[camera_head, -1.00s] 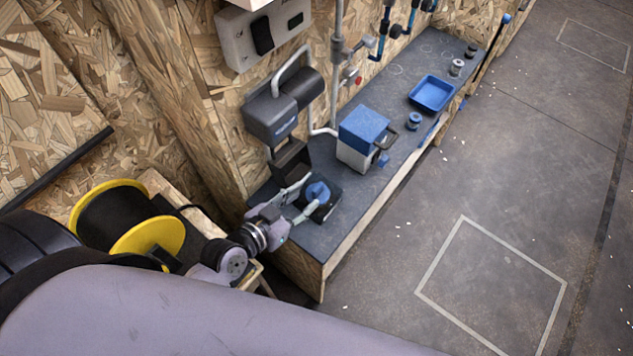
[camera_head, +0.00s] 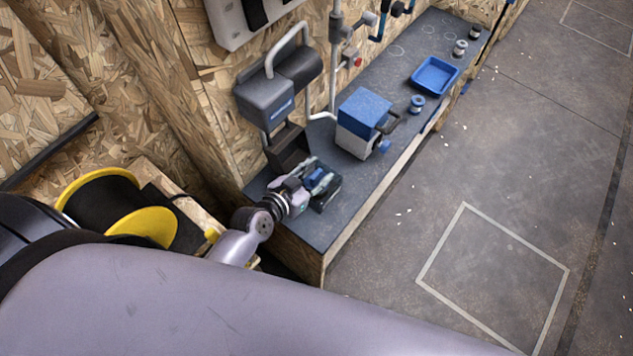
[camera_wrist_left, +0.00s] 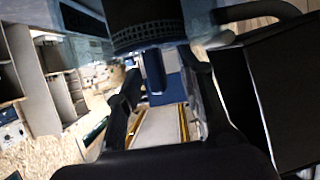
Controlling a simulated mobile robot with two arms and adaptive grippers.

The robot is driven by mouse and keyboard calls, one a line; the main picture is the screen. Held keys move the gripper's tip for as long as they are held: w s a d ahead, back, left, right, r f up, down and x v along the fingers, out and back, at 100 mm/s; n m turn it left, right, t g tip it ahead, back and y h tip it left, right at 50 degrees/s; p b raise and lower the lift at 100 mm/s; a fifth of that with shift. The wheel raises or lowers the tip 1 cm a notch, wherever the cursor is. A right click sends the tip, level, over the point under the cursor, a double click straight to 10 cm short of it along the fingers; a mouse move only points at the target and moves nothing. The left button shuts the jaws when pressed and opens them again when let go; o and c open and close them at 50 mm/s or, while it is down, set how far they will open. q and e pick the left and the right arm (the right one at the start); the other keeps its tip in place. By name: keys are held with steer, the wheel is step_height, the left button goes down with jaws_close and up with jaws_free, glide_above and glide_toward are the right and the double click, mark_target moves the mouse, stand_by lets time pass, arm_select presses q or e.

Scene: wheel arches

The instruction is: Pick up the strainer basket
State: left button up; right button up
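A dark square block with a blue top part (camera_head: 330,192) sits on the near end of the grey bench. I cannot tell for sure which thing is the strainer basket; no mesh shows clearly in the head view. My left gripper (camera_head: 314,180) is over this block, its fingers around the blue part and hiding much of it. In the left wrist view my left gripper (camera_wrist_left: 168,85) has its fingers spread, with a blue surface (camera_wrist_left: 172,88) between or beyond them. A black round ribbed piece (camera_wrist_left: 147,32) shows at the top there. My right gripper is not in view.
A dark open box (camera_head: 287,148) stands right behind the gripper, under a grey wall unit (camera_head: 267,105). A blue-topped box (camera_head: 364,115), a blue tray (camera_head: 436,76) and small spools (camera_head: 417,103) stand farther along the bench (camera_head: 350,205). The floor at right is open.

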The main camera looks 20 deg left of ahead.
arm_select(q)
steer(key=shift+c, duration=0.4)
jaws_close()
stand_by(0.4)
